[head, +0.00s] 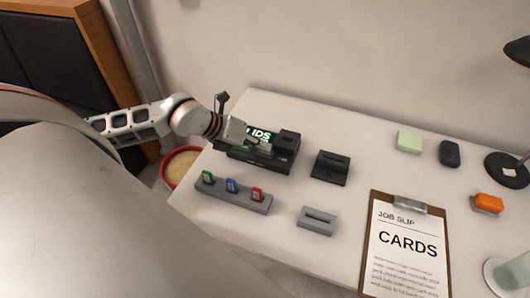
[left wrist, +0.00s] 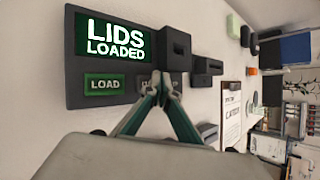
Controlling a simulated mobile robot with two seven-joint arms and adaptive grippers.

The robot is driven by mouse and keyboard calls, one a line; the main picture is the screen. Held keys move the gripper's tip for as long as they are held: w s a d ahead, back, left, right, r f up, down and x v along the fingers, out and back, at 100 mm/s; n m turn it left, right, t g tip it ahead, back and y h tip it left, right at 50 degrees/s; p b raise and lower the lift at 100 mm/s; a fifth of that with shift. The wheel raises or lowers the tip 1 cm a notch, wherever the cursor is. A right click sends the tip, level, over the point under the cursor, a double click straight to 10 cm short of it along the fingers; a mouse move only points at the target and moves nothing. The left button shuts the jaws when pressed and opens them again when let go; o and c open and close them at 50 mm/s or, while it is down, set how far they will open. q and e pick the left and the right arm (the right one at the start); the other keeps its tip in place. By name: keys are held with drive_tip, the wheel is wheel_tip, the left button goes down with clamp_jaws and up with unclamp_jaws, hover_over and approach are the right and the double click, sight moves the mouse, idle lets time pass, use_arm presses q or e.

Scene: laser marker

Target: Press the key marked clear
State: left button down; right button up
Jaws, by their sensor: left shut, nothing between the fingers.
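The laser marker (head: 283,158) is a black machine at the left of the table. Its lit screen reads LIDS LOADED in the left wrist view (left wrist: 115,38); in the head view my arm partly covers it. Below the screen is a green-lit key marked LOAD (left wrist: 105,85). Right of it is a darker key (left wrist: 146,80), mostly hidden behind my fingers, its label unreadable. My left gripper (left wrist: 160,90) is shut and empty, its fingertips in front of that darker key; I cannot tell whether they touch. In the head view it (head: 258,146) is over the machine's front. My right gripper is not in view.
A grey rack (head: 235,197) with green, blue and red pieces stands in front of the machine. A black block (head: 331,168), a grey slotted block (head: 317,221) and a clipboard reading CARDS (head: 405,250) lie to the right. A red-rimmed bin (head: 168,178) stands beside the table.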

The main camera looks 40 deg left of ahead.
sight(262, 153)
use_arm(q)
drive_tip(key=shift+f, duration=0.4)
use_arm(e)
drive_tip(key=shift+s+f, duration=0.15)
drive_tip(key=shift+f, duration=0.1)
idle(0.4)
use_arm(q)
drive_tip(key=shift+r, duration=0.1)
drive_tip(key=shift+r+p, duration=0.55)
drive_tip(key=shift+r, duration=0.2)
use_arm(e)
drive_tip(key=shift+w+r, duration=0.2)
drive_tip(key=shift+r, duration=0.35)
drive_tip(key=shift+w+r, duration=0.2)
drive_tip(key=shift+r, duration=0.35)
use_arm(q)
drive_tip(key=shift+r+p, duration=0.55)
drive_tip(key=shift+r, duration=0.25)
drive_tip(key=shift+r+p, duration=1.35)
drive_tip(key=shift+r, duration=0.45)
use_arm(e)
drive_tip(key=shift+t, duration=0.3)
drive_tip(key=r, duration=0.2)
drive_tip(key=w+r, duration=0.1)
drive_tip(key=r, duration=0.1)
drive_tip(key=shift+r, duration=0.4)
use_arm(q)
drive_tip(key=shift+f, duration=0.1)
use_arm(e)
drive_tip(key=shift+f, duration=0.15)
